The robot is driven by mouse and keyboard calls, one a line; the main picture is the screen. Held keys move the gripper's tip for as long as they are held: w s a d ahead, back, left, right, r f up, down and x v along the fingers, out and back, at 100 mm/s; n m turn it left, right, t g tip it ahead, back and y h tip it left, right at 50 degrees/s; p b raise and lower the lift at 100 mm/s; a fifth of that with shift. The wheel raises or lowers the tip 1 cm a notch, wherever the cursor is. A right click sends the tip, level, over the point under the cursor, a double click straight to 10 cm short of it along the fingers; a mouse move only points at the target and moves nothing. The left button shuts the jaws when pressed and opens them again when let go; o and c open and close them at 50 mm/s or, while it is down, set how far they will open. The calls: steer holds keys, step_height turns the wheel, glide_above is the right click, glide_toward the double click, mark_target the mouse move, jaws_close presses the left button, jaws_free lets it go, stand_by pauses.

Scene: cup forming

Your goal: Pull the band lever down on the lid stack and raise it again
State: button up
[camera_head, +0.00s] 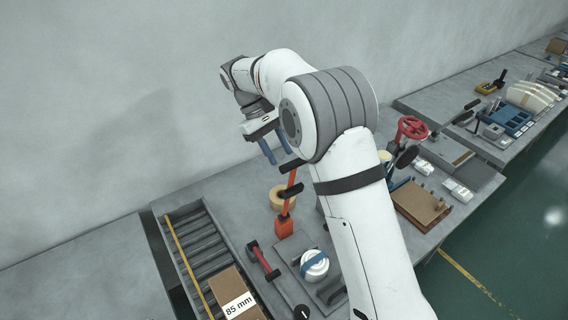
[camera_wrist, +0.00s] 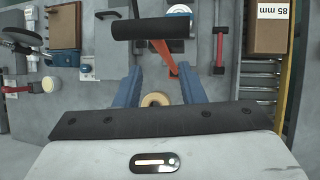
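An orange lever (camera_head: 291,180) with black grips rises from an orange base (camera_head: 284,227) on the bench. In the wrist view its black crossbar handle (camera_wrist: 150,28) lies across the picture, just beyond my fingertips. The lid stack (camera_head: 315,266), white with a blue band, stands on a grey plate in front of the lever. Its white and blue edge shows at the top of the wrist view (camera_wrist: 179,9). My gripper (camera_head: 279,156) has its blue fingers apart and nothing between them; it is close to the handle's left. Contact cannot be told.
A roller conveyor (camera_head: 197,243) with a carton marked 85 mm (camera_head: 226,283) lies left. A red-and-black lever (camera_head: 263,261) stands beside the lid stack. A tan ring (camera_head: 277,199) sits behind the orange lever.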

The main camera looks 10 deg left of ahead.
steer(key=v, duration=0.3)
stand_by(0.5)
steer(key=s+d+r+m+t+y+b, duration=0.15)
steer(key=s+d, duration=0.25)
steer(key=d, duration=0.5)
steer(key=s+d+r+m+t+y+b, duration=0.1)
steer(key=s+d+r+m+y+b, duration=0.15)
steer(key=s+d, duration=0.45)
steer(key=s+d+f+m+t+b, duration=0.1)
steer(key=s+d+f+m, duration=0.1)
steer(key=s+d+f, duration=0.2)
steer(key=s+d+f+m+t+y+b, duration=0.1)
steer(key=s+d+f+m+t+b, duration=0.1)
steer(key=s+d, duration=0.5)
steer(key=s+f+m, duration=0.1)
steer(key=s+f, duration=0.1)
steer(key=s, duration=0.1)
steer(key=shift+d+f+y, duration=0.3)
steer(key=shift+d, duration=0.1)
